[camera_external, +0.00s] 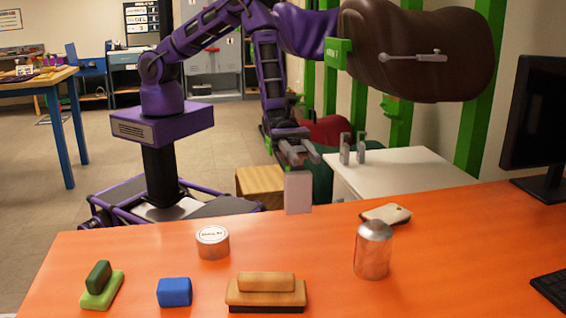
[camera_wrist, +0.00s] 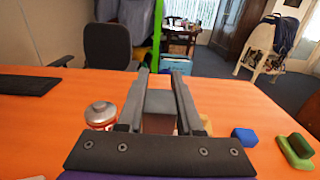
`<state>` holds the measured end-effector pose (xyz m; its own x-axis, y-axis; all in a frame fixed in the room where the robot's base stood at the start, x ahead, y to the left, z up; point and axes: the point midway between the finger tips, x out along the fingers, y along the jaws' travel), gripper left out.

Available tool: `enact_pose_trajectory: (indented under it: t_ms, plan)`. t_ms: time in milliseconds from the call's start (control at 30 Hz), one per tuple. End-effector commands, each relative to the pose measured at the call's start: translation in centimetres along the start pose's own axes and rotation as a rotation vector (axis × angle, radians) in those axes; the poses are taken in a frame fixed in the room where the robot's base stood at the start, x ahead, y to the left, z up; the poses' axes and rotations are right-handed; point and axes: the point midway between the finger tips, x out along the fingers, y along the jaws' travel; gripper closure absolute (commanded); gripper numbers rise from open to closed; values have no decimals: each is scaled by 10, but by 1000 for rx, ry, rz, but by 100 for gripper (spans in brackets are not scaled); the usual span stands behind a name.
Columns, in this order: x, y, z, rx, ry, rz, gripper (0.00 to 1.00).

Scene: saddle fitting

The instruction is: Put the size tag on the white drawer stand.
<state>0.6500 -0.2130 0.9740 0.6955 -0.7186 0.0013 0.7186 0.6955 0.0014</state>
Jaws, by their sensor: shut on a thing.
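My gripper (camera_external: 298,158) is left of the white drawer stand (camera_external: 405,172) in the external view. It is shut on a pale grey rectangular plate, which looks like the size tag (camera_external: 298,192). The tag hangs upright below the fingers, and its lower end overlaps the far edge of the orange table in the picture. In the wrist view the tag (camera_wrist: 160,102) shows as a grey block between the two dark fingers. The stand's top is mostly bare, with small grey upright prongs (camera_external: 345,150) at its back left. The stand is not visible in the wrist view.
The orange table (camera_external: 130,260) holds a round tin (camera_external: 212,243), a metal can (camera_external: 373,250), a wooden brush (camera_external: 266,293), a blue block (camera_external: 174,292), a green block (camera_external: 101,288) and a flat pale item (camera_external: 386,214). A brown saddle (camera_external: 425,50) is above the stand. A monitor (camera_external: 535,120) stands right.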

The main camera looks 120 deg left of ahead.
Motion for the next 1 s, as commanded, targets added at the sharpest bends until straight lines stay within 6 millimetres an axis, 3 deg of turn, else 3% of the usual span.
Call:
enact_pose_trajectory:
  t_ms: [233,367,467,667,800,1000]
  plan:
    - [-1,2,13,-2,2,3,100]
    - [-8,21,10,-2,1,40,100]
    - [-21,54,5,-3,0,104,100]
    - [-71,147,-10,-3,1,293,100]
    - [-116,209,-21,-3,1,429,100]
    - [-192,286,-37,-3,0,622,100]
